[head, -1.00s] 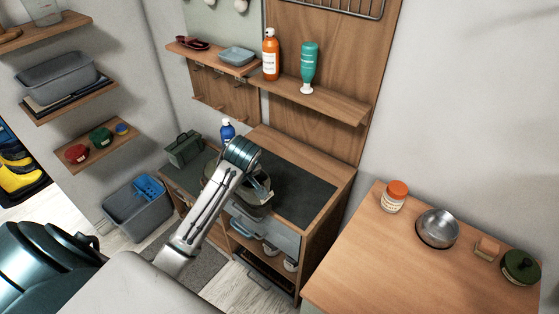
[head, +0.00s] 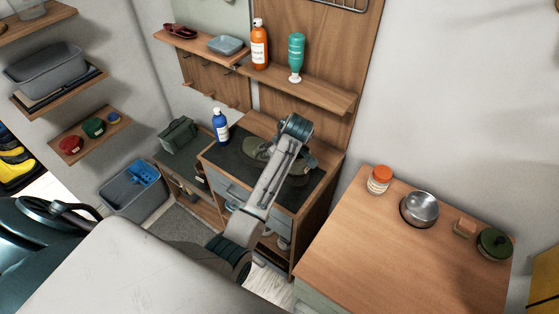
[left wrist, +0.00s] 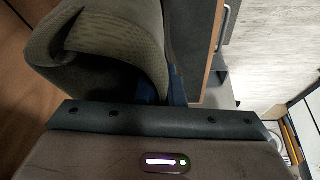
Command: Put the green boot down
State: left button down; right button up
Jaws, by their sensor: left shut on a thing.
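The green boot (head: 257,148) is a dull olive shape at the dark top of the workbench (head: 231,158), partly hidden behind my left arm. In the left wrist view the boot (left wrist: 105,35) fills the upper left, close up, with a ribbed, textured opening. My left gripper (head: 300,163) is shut on the boot; its fingers are mostly hidden by the wrist and the boot. I cannot tell whether the boot touches the worktop. My right gripper is not in view.
A blue bottle (head: 220,126) stands at the worktop's left edge, beside a green toolbox (head: 178,135). A shelf (head: 320,92) with orange and teal bottles hangs above. A wooden table (head: 370,250) at right holds a jar, a metal bowl and a green pot.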

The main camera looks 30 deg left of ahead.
pick_arm(q)
jog(key=shift+f+p, duration=0.3)
jog(key=shift+p, duration=0.05)
notch_tip(320, 180, down, 3)
jog(key=shift+w+r+p, duration=0.1)
jog(key=shift+p, duration=0.5)
jog(key=c, duration=1.5)
grip_release()
jog(key=shift+c, duration=0.2)
jog(key=b+v, duration=0.3)
jog(key=v, duration=0.9)
